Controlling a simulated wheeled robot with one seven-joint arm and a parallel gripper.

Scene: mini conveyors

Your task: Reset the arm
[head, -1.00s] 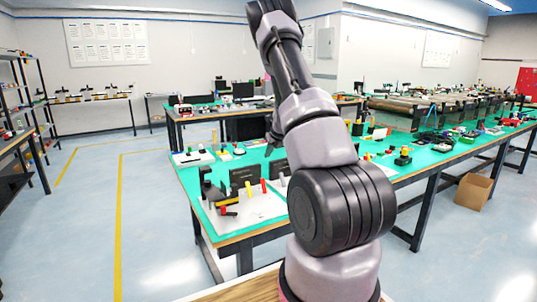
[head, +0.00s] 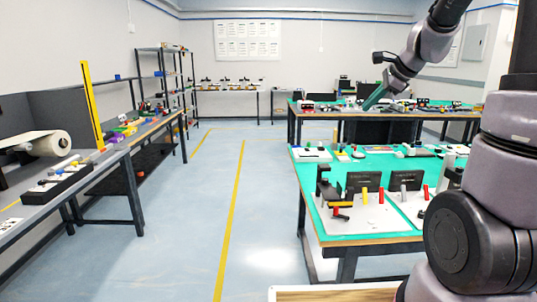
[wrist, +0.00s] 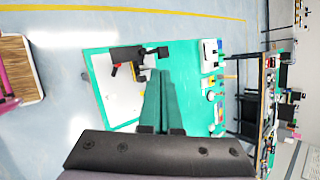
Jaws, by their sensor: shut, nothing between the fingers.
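My arm (head: 485,190) rises at the right of the head view and partly leaves the top of the picture. My gripper (head: 371,104) hangs above the far side of the green-topped workbench in the head view, pointing down and to the left. In the wrist view my gripper (wrist: 166,75) shows its two long fingers together, shut with nothing between them. They point toward the green workbench top (wrist: 100,75), apart from it as far as I can tell.
The green workbench (head: 390,160) carries a white board (head: 345,222) with a black clamp and coloured pieces. A second bench (head: 340,113) stands behind. At left, a grey bench (head: 60,195) holds a roll (head: 50,143) and a yellow post (head: 92,105). The floor aisle (head: 200,220) is clear.

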